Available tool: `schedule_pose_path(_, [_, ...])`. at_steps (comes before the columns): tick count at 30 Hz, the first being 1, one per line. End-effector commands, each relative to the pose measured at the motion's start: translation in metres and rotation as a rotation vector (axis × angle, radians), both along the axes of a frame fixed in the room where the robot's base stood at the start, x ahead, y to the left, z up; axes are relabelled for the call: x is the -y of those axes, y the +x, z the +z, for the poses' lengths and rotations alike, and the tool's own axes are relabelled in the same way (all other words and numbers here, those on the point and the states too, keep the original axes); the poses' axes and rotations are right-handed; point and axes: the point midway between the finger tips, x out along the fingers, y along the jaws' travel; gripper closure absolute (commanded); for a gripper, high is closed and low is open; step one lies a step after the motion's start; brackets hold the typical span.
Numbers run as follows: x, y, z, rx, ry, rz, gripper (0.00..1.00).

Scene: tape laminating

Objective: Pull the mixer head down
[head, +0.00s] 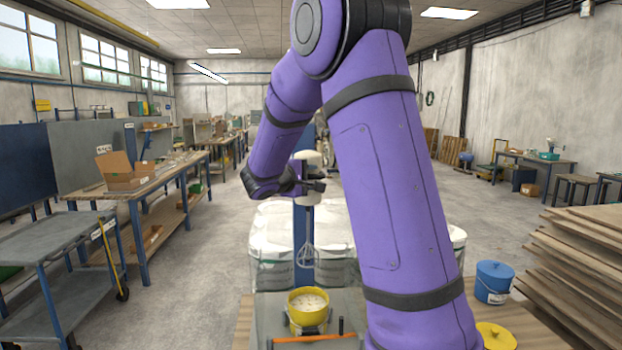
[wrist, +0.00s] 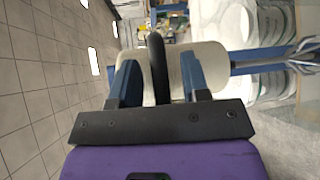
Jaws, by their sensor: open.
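The mixer's white head (head: 307,157) stands raised on a blue column (head: 303,235), with a wire whisk (head: 307,256) hanging below. A yellow bowl (head: 308,299) with pale contents sits beneath, and the whisk is clear above it. My gripper (head: 318,185) is at the mixer head, partly overlapping it in the head view. In the wrist view, my gripper (wrist: 158,62) is open, its two fingers on either side of a black handle (wrist: 157,70), with the white head (wrist: 215,62) behind. Whether a finger touches the handle I cannot tell. The whisk (wrist: 304,56) shows at the right edge.
White tubs (head: 272,235) stand behind the mixer. An orange bar (head: 315,338) crosses in front of the bowl. A blue bucket (head: 495,282), a yellow lid (head: 496,336) and stacked boards (head: 585,265) are at right.

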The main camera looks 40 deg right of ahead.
Motion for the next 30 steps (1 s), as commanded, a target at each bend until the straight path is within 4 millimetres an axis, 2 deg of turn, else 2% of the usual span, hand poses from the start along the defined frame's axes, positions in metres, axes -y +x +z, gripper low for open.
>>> schedule_pose_path(11, [0.006, 0.001, -0.001, 0.0, 0.001, 0.001, 0.58])
schedule_pose_path(12, [0.006, 0.001, -0.001, 0.0, 0.001, 0.001, 0.62])
schedule_pose_path(17, [0.006, 0.001, -0.001, 0.0, 0.001, 0.001, 0.99])
schedule_pose_path(25, [0.006, 0.001, -0.004, -0.001, 0.001, 0.0, 1.0])
schedule_pose_path(30, [0.006, 0.001, -0.024, -0.005, 0.001, 0.0, 1.0])
